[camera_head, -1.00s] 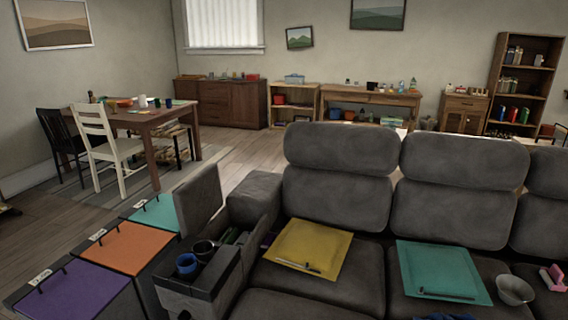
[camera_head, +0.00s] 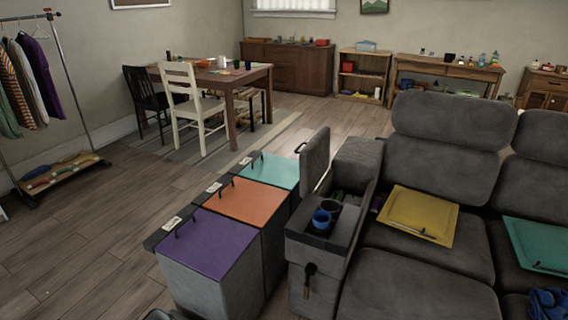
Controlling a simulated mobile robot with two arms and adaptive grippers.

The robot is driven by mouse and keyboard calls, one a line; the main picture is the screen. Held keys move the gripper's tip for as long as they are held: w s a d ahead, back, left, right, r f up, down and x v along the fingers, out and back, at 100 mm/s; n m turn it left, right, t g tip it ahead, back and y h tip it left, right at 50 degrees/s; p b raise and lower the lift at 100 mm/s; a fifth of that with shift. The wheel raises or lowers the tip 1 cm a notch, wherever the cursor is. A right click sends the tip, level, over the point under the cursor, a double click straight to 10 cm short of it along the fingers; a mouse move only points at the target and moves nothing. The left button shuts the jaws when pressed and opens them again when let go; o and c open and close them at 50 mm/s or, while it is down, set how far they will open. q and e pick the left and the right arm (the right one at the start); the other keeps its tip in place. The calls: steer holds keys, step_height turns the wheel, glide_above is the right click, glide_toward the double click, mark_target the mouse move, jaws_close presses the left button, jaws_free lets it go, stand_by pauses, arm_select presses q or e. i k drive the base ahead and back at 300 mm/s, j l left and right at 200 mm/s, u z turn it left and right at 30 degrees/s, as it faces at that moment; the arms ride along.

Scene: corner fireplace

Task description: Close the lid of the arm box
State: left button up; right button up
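The arm box (camera_head: 322,240) is the grey box in the sofa's left armrest, seen near the middle of the head view. Its lid (camera_head: 315,162) is a grey padded panel standing upright at the box's far left side, so the box is open. A dark handle shows at the lid's upper left edge. Blue and dark cups (camera_head: 321,219) sit at the near end of the box top. Dark and greenish things lie deeper inside, partly hidden.
Bins with purple (camera_head: 210,243), orange (camera_head: 246,200) and teal (camera_head: 273,170) lids stand left of the box. The sofa (camera_head: 415,275) fills the right, with a yellow folder (camera_head: 420,215) on its seat. Open wooden floor (camera_head: 90,240) lies at the left.

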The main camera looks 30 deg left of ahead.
mark_target(314, 157)
steer(key=k+j, duration=0.1)
steer(key=j, duration=0.3)
steer(key=j+z, duration=0.1)
steer(key=j, duration=0.25)
steer(key=k+j, duration=0.15)
steer(key=j, duration=0.25)
steer(key=k+j+z, duration=0.1)
steer(key=j, duration=0.25)
steer(key=k+j, duration=0.15)
steer(key=j, duration=0.25)
steer(key=k+j+z, duration=0.1)
steer(key=j, duration=0.25)
steer(key=k+j+z, duration=0.1)
steer(key=j, duration=0.25)
steer(key=i+j, duration=0.1)
steer(key=j, duration=0.25)
steer(key=i+j, duration=0.1)
steer(key=j, duration=0.3)
steer(key=i+j+z, duration=0.1)
steer(key=j, duration=0.25)
steer(key=i+j, duration=0.1)
steer(key=j, duration=0.25)
